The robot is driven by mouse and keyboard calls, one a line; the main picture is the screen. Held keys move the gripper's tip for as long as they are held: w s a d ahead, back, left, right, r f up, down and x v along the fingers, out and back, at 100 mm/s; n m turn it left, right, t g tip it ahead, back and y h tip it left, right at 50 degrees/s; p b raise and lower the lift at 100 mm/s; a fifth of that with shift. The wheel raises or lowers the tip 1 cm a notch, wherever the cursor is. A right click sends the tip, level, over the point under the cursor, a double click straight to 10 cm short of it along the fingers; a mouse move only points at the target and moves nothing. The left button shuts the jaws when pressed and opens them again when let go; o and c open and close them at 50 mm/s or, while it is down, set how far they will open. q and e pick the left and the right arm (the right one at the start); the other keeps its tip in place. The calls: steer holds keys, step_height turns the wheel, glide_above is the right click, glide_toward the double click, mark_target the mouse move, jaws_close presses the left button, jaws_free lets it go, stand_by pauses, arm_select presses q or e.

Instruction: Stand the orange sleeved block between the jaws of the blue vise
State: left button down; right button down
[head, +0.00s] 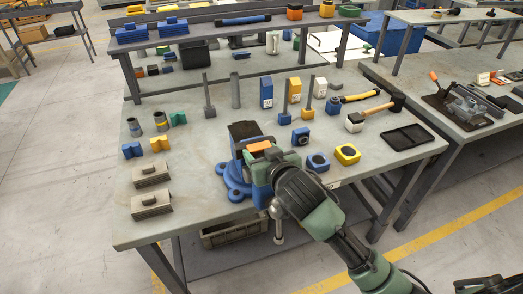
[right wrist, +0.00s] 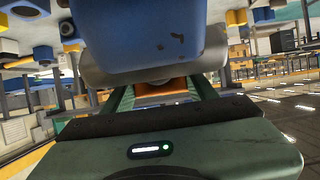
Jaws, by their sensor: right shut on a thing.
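The blue vise (head: 229,170) is bolted near the front edge of the table, with a dark rear part (head: 243,131). The orange sleeved block (head: 259,146) shows only its top, at the vise's jaws. My right gripper (head: 272,153) comes in from the front right and is shut on the block. In the right wrist view the block (right wrist: 162,85) shows as an orange strip between my fingers, close to the blue vise body (right wrist: 150,35). The block's lower part is hidden, so I cannot tell how deep it sits between the jaws. My left gripper is not in view.
Blue ring block (head: 317,161) and yellow ring block (head: 347,154) stand right of the vise. Two grey blocks (head: 151,204) lie at front left. A black tray (head: 408,137) and a hammer (head: 376,109) lie further right. Bare table lies left of the vise.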

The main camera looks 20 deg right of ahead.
steer(key=shift+f, duration=0.3)
stand_by(0.5)
